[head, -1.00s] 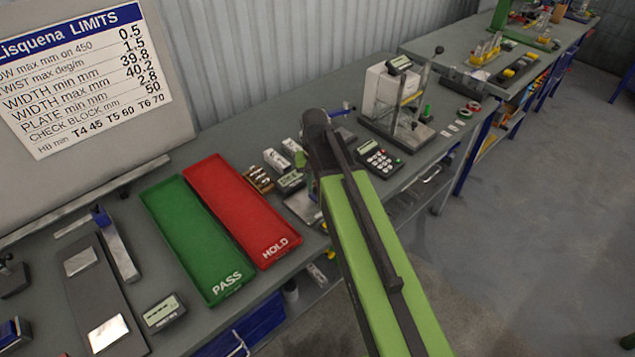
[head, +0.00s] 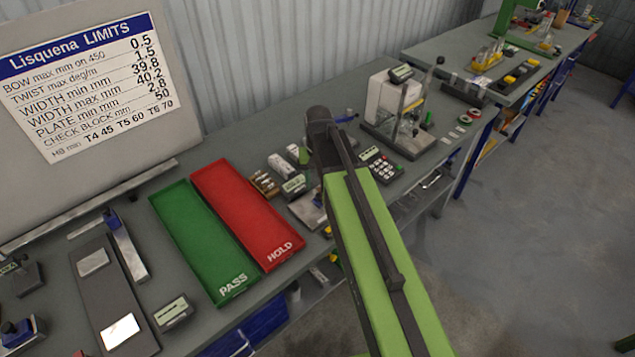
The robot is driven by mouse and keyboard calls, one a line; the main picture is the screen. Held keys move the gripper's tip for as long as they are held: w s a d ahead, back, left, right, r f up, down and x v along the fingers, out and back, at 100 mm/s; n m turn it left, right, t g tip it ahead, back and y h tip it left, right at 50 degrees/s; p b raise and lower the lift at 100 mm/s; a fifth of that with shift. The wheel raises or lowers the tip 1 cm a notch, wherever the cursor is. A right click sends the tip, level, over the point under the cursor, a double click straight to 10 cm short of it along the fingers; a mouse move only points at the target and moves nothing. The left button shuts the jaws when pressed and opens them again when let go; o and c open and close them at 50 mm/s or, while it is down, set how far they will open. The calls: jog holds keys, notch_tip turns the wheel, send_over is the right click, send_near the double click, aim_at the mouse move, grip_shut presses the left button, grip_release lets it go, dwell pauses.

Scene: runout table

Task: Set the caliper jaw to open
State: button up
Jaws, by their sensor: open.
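I cannot single out the caliper or its jaw with certainty. A grey L-shaped tool with a blue block (head: 125,245) lies on the bench at the left, left of the green tray. A small blue-ended tool (head: 346,118) lies behind my arm's dark end, partly hidden. My green arm link rises from the bottom right and ends in a dark joint over the bench. My gripper's fingers do not show.
The green PASS tray (head: 243,288) and red HOLD tray (head: 284,258) lie mid-bench. A keypad box (head: 380,166) and a tall stand (head: 403,135) are right of my arm. Floor is clear at right.

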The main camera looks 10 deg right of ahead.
aim_at(318, 196)
notch_tip(318, 196, up, 13)
jog(key=p, duration=1.1)
jog(key=shift+a, duration=0.1)
